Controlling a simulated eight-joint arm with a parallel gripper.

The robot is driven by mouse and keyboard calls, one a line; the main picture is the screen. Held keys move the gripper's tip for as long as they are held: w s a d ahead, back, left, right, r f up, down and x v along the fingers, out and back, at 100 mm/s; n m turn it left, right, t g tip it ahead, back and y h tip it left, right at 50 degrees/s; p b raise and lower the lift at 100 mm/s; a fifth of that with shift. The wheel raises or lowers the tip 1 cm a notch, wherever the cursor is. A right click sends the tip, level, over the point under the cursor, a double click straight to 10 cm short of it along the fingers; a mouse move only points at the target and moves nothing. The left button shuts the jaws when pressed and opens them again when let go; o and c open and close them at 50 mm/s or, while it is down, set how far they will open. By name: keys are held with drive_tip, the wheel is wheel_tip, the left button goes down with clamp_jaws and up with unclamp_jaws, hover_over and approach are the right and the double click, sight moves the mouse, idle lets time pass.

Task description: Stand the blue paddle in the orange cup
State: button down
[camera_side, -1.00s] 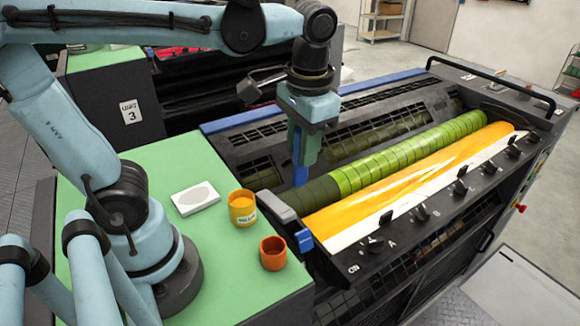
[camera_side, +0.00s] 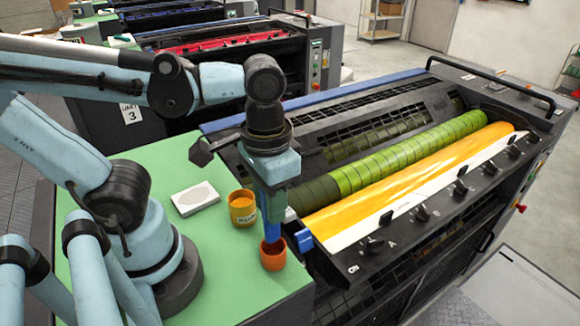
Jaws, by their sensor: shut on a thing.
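The blue paddle (camera_side: 271,228) hangs upright from my gripper (camera_side: 273,208), which is shut on it. The orange cup (camera_side: 273,259) stands near the front right edge of the green table top (camera_side: 225,280). The paddle's lower end is at the cup's mouth, and a dark reddish tip shows at the rim. I cannot tell how deep it sits or whether it touches the cup's bottom. My fingers hide the upper part of the paddle.
A yellow ink tin (camera_side: 242,208) stands close behind and left of the cup. A white pad (camera_side: 195,197) lies farther left. The press (camera_side: 370,210) with its green roller and yellow ink tray is at the right.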

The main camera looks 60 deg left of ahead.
drive_tip(key=shift+f, duration=2.15)
drive_tip(key=c, duration=0.8)
unclamp_jaws()
drive_tip(key=shift+r, duration=6)
